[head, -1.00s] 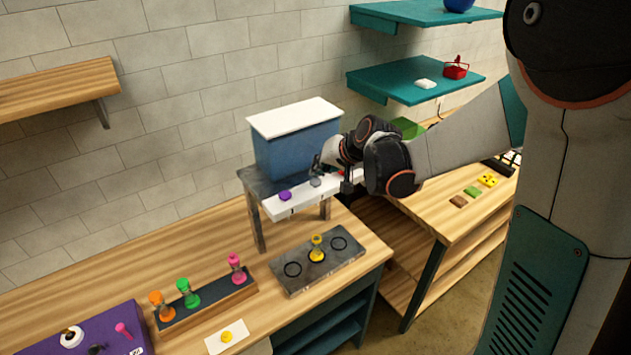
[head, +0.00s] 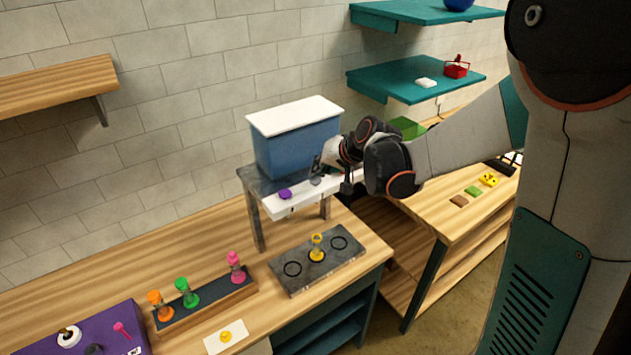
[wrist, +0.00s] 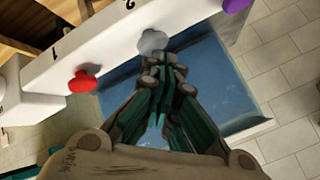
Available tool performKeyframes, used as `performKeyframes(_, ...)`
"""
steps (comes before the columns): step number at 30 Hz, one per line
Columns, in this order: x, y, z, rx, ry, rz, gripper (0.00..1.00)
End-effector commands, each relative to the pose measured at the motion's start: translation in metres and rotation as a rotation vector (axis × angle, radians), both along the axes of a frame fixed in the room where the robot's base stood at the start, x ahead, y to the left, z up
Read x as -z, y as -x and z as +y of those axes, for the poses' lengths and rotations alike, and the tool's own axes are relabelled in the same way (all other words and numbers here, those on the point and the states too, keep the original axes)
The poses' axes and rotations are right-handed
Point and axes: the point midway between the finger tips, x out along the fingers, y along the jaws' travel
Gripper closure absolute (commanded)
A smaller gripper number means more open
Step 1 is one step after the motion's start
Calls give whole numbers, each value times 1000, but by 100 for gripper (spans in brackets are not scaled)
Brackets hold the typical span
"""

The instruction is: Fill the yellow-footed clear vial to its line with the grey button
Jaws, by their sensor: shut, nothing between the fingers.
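The yellow-footed clear vial (head: 317,247) stands upright on the middle ring of a dark grey plate (head: 295,283) in the head view. Its line and liquid level are too small to read. The grey button (head: 315,181) is on the white front bar of the dispenser and also shows in the wrist view (wrist: 152,41). My gripper (head: 321,165) is shut and empty at the grey button. In the wrist view its fingertips (wrist: 161,62) lie right beside the button and overlap its lower edge. I cannot tell whether they touch it.
A purple button (head: 285,193) and a red button (wrist: 84,84) flank the grey one. A blue tank (head: 295,150) with a white lid stands behind. Orange, green and pink vials stand in a rack (head: 205,308). A card (head: 226,337) with a yellow spot lies near the front edge.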

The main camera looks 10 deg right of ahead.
Motion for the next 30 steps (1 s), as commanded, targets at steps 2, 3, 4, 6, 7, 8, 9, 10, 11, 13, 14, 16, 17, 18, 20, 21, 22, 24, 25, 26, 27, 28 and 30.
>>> performKeyframes(2,-1,0,0,0,0,0,100)
performKeyframes(3,-1,0,0,0,0,0,100)
performKeyframes(4,-1,0,0,0,0,0,100)
performKeyframes(6,-1,0,0,0,0,0,100)
performKeyframes(7,0,0,0,0,0,0,100)
performKeyframes(8,0,0,0,0,0,0,100)
performKeyframes(9,0,0,0,0,0,0,100)
performKeyframes(10,0,0,0,0,0,0,100)
performKeyframes(11,1,0,0,0,0,0,100)
performKeyframes(13,1,0,0,0,0,0,100)
performKeyframes(14,2,0,0,0,0,0,100)
performKeyframes(16,3,0,0,0,0,0,100)
performKeyframes(17,3,0,0,0,0,0,100)
performKeyframes(18,3,0,0,0,0,0,100)
performKeyframes(20,4,0,0,0,0,0,100)
performKeyframes(21,4,0,0,0,0,0,100)
performKeyframes(22,5,0,0,0,0,0,100)
performKeyframes(24,6,0,0,0,0,0,100)
performKeyframes(25,6,0,0,0,0,0,100)
performKeyframes(26,6,0,0,0,0,0,100)
performKeyframes(27,7,0,0,0,0,0,100)
performKeyframes(28,7,0,0,0,0,0,100)
performKeyframes(30,8,0,0,0,0,0,100)
